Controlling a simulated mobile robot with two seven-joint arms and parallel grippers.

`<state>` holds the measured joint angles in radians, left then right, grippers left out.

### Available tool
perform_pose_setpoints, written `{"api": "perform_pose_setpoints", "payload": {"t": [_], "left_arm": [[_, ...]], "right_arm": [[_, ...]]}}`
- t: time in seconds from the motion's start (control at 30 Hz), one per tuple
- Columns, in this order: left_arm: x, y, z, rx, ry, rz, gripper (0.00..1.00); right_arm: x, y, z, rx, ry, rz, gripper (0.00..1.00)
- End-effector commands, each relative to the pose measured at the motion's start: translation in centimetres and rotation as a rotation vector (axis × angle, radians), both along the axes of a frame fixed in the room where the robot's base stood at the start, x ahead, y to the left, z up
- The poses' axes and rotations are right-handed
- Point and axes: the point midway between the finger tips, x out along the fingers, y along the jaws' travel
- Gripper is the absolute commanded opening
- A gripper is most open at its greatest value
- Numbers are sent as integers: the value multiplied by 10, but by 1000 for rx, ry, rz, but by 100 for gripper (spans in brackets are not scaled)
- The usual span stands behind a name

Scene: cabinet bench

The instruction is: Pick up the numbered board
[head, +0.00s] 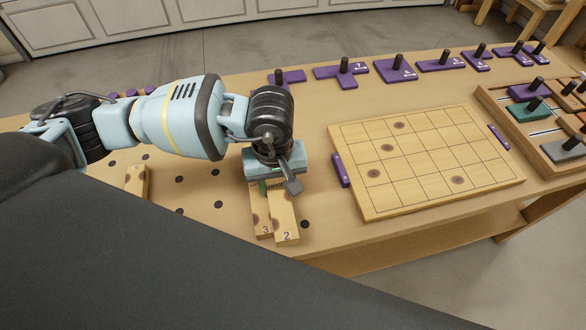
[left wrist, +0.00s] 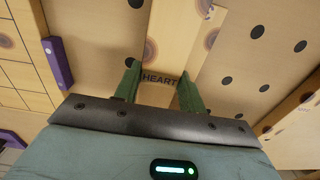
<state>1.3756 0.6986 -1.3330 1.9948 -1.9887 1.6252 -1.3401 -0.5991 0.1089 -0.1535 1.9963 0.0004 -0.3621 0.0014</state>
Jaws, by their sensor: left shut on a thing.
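A wooden board numbered 2 (head: 286,219) lies against and partly over a board numbered 3 (head: 261,224) on the bench. My left gripper (head: 270,186) points down at the far end of these boards. In the left wrist view the green fingers of the left gripper (left wrist: 158,82) stand on both sides of a board marked HEART (left wrist: 170,45), which appears to be the number 2 board. The gripper is shut on it. The other board (left wrist: 211,40) shows beside it. Whether the held board is clear of the bench is hard to tell. My right gripper is out of view.
A large gridded board (head: 425,160) lies to the right, with a purple block (head: 340,170) at its left edge. Several purple pieces with black pegs (head: 395,70) line the back. A rack (head: 535,120) is at far right. Another wooden block (head: 137,183) lies left, among dark holes.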

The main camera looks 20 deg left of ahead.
Motion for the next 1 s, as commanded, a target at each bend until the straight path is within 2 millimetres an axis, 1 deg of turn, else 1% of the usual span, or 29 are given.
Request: {"api": "perform_pose_setpoints", "payload": {"t": [0.03, 0.1, 0.3, 0.5, 0.7, 1.0], "left_arm": [[-10, 4, 0, -1, 1, -2, 14], [-22, 9, 1, -1, 1, -1, 14], [-52, 22, 4, 0, 1, -1, 14], [-75, 30, 6, -1, 1, 0, 14], [-84, 34, 8, -1, -1, 0, 14], [-85, 34, 9, 0, -1, 0, 14]], "right_arm": [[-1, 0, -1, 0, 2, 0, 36], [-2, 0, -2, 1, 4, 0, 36], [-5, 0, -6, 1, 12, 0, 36], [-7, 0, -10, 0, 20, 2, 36], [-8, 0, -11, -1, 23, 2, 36], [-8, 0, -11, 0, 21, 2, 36]]}}
